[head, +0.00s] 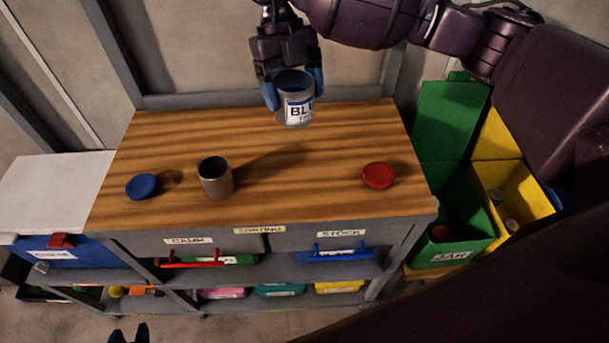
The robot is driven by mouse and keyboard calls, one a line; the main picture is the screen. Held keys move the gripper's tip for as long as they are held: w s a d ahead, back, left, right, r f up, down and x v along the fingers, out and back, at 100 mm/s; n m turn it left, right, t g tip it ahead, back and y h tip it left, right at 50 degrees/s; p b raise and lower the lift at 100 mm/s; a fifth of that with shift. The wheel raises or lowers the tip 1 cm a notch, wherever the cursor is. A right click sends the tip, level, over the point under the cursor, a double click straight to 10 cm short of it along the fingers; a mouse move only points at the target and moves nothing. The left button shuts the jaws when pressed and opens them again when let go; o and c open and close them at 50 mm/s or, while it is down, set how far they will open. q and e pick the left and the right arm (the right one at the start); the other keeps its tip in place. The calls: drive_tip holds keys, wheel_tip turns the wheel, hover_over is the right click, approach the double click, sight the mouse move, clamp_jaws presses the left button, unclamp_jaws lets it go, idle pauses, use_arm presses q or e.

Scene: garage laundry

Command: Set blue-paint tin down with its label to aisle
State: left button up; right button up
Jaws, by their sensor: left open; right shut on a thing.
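The blue-paint tin (296,117) is a silver can with a white label reading "BLU" and some smaller text; the rest of the label is out of sight. My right gripper (293,88) comes down from above and is shut on the tin, with blue fingertips on either side. The tin looks upright, over the back part of the wooden bench top (330,190), with its shadow apart from it. The label faces the front of the bench, towards the camera. My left gripper (129,334) is open and empty at the bottom edge, only its tips showing.
On the bench stand a bare open grey tin (216,178), a blue lid (141,186) and a red lid (377,175). Green (452,222) and yellow (515,190) bins stand at right, a blue cooler-like box (60,250) at left.

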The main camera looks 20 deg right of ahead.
drive_tip(key=m, duration=0.1)
drive_tip(key=m+y, duration=0.1)
drive_tip(key=m, duration=0.1)
drive_tip(key=shift+d+r, duration=0.1)
drive_tip(key=shift+d, duration=0.2)
drive_tip(key=shift+d+m+y, duration=0.1)
drive_tip(key=shift+m+y, duration=0.3)
drive_tip(key=shift+m, duration=0.5)
drive_tip(key=shift+s+m+y, duration=0.1)
drive_tip(key=shift+m+y, duration=0.2)
drive_tip(key=shift+m, duration=0.2)
drive_tip(key=shift+s+r+m+t+y, duration=0.15)
drive_tip(key=shift+m+t+y, duration=0.15)
drive_tip(key=shift+m, duration=0.7)
drive_tip(key=shift+f+m, duration=0.25)
drive_tip(key=shift+m, duration=0.05)
use_arm(q)
drive_tip(key=shift+d+f+b, duration=0.25)
drive_tip(key=shift+f+b, duration=0.4)
drive_tip(key=shift+f, duration=0.35)
use_arm(e)
drive_tip(key=shift+f, duration=9.85)
drive_tip(key=shift+f, duration=0.15)
